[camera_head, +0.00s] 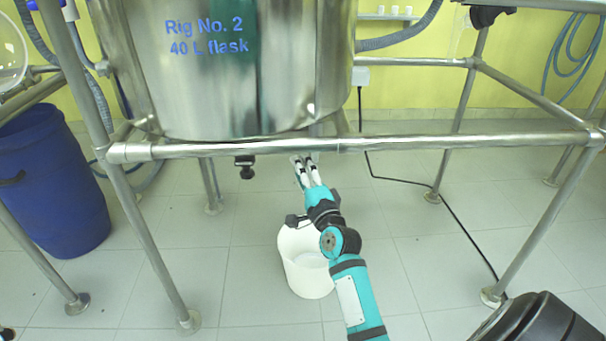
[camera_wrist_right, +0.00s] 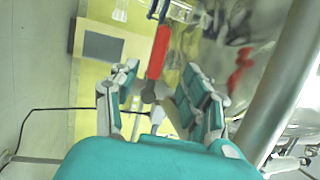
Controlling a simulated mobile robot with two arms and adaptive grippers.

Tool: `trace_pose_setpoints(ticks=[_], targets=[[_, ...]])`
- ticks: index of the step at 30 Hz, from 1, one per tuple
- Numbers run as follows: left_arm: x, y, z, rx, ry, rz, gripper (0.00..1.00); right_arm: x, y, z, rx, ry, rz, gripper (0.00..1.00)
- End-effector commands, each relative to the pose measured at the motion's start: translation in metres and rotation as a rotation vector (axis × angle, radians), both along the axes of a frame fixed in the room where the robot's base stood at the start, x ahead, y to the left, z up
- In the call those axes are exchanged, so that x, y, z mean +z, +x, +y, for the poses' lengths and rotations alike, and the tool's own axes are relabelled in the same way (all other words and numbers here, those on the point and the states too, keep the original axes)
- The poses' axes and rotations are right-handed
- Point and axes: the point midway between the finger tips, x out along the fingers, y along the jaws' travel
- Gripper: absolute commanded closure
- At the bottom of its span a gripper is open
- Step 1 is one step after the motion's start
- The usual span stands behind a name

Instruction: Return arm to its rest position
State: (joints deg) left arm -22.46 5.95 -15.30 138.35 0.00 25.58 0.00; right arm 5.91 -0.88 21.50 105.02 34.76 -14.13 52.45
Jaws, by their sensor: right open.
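My right arm, teal with dark joints, reaches up from the bottom of the head view. Its gripper (camera_head: 305,163) points away from me, just below the front rail of the rig frame. In the right wrist view the gripper (camera_wrist_right: 160,82) is open. A red handle (camera_wrist_right: 160,48) shows in the gap between its fingers; the fingers are apart and not closed on it. In the head view the handle is hidden. My left gripper is not in view.
The steel vessel (camera_head: 215,60) marked Rig No. 2 hangs above the rail (camera_head: 420,142). A white bucket (camera_head: 308,278) stands on the floor beneath my forearm. A blue barrel (camera_head: 50,185) stands at the left.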

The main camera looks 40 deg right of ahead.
Motion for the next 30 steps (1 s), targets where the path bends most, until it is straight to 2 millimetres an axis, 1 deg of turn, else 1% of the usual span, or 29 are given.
trace_pose_setpoints(ticks=[1, 5, 20, 22, 23, 26, 29, 30], targets=[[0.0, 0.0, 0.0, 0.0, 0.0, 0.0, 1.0, -0.001, -0.005, 0.001, 0.0, 0.0, 0.0, 0.53], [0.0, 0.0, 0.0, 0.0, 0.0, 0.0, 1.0, -0.001, -0.011, 0.003, 0.0, 0.0, -0.001, 0.53], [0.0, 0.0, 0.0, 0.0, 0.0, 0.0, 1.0, -0.001, -0.011, 0.003, 0.0, -0.001, -0.001, 0.53], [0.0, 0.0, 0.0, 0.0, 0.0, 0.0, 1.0, -0.004, -0.012, 0.007, 0.009, -0.018, 0.016, 0.53], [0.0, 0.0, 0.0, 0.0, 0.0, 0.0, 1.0, -0.007, -0.013, 0.01, 0.019, -0.038, 0.034, 0.53], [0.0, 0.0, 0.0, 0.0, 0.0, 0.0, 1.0, -0.029, -0.021, 0.038, 0.091, -0.166, 0.157, 0.53], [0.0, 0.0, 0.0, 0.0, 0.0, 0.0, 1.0, -0.067, -0.045, 0.081, 0.219, -0.39, 0.357, 0.53], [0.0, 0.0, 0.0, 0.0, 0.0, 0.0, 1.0, -0.086, -0.061, 0.099, 0.283, -0.497, 0.448, 0.53]])
